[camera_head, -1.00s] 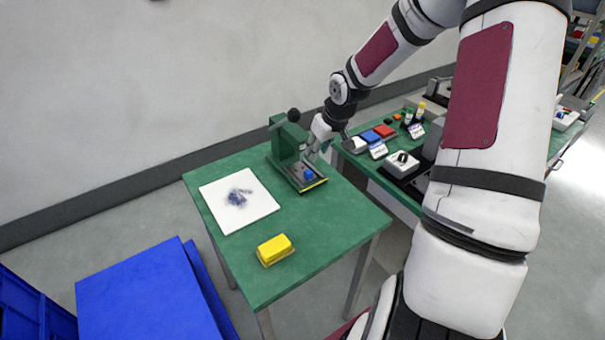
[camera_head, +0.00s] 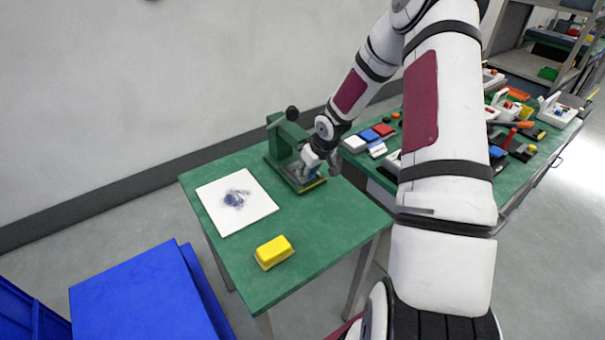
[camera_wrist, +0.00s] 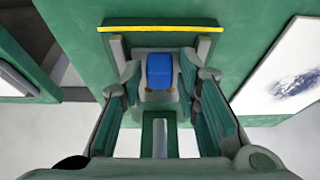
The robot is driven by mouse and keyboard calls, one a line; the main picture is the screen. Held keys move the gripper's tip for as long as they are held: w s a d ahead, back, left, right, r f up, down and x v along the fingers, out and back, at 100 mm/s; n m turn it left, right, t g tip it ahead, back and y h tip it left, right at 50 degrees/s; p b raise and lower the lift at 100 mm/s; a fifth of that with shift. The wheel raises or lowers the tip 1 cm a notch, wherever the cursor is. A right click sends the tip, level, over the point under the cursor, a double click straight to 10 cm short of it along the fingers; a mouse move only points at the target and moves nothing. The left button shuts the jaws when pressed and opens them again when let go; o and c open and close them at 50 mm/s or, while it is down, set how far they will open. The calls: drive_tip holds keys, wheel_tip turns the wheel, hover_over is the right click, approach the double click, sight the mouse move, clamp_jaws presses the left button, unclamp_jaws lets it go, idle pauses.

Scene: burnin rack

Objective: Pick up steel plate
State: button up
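A green lever press (camera_head: 285,138) stands at the back right of the near green table. On its base, in the wrist view, a grey metal-looking plate (camera_wrist: 141,66) lies around and under a blue block (camera_wrist: 160,70); I take this grey piece for the steel plate, but cannot be certain. My gripper (camera_wrist: 160,78) is open, one finger on each side of the blue block, with gaps to it. In the head view my gripper (camera_head: 322,168) is over the press base and hides most of the blue block and plate.
A yellow strip (camera_wrist: 160,28) marks the press base's edge. A white board with a dark smudge (camera_head: 215,214) and a yellow block (camera_head: 274,252) lie on the table. A second green table (camera_head: 515,178) with many parts is at right. A blue box (camera_head: 130,295) stands at front left.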

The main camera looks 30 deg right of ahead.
clamp_jaws()
